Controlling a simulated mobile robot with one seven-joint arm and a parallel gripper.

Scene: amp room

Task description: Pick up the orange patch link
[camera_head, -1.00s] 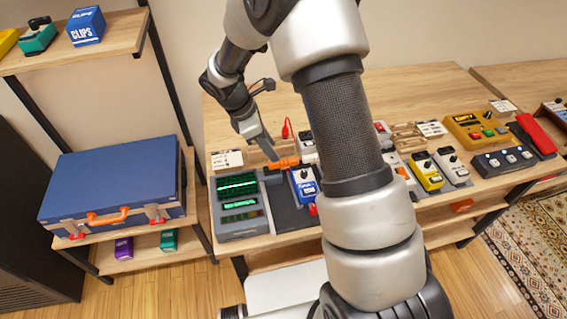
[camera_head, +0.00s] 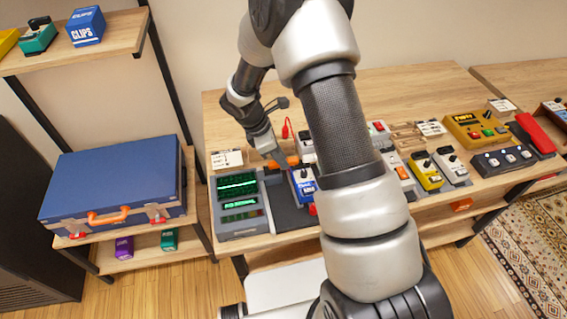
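The orange patch link (camera_head: 272,164) is a small orange piece on the table, between the green-screened device and the blue pedal. My gripper (camera_head: 283,162) is at it, pointing down from the upper left, and covers its middle. Orange shows on both sides of the fingers. The fingertips are small and partly merge with the link, so I cannot tell whether they are closed on it.
A grey device with green screens (camera_head: 238,205) stands left of the link. A blue pedal (camera_head: 304,186) is close on the right. A white card (camera_head: 227,160) lies at the left. My arm hides the table's middle. More pedals (camera_head: 425,171) stand further right.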

